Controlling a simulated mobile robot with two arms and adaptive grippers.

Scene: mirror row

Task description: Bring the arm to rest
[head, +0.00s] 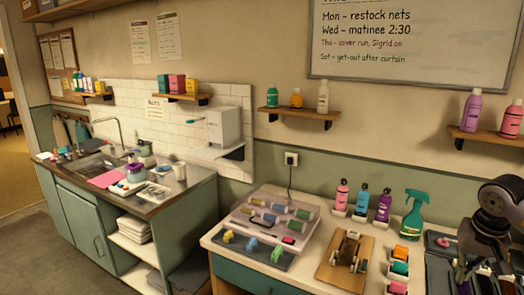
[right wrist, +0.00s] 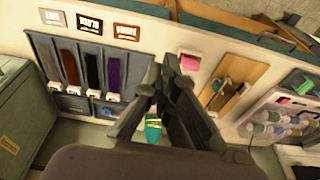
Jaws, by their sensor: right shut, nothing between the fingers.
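My right arm comes into the head view at the right edge, dark and bent downward. Its gripper (head: 466,268) points down over a grey tray at the right end of the counter. In the right wrist view the two dark fingers of my right gripper (right wrist: 168,66) are together with nothing held between them. They hide part of the counter and part of a green item (right wrist: 152,131) behind them. My left gripper is in neither view.
Near the right arm stand a green spray bottle (head: 414,213), several small bottles (head: 362,199) and a wooden board (head: 339,273) with a metal device. A clear case (head: 240,214) of spools lies farther left. A sink counter (head: 150,208) stands beyond a gap.

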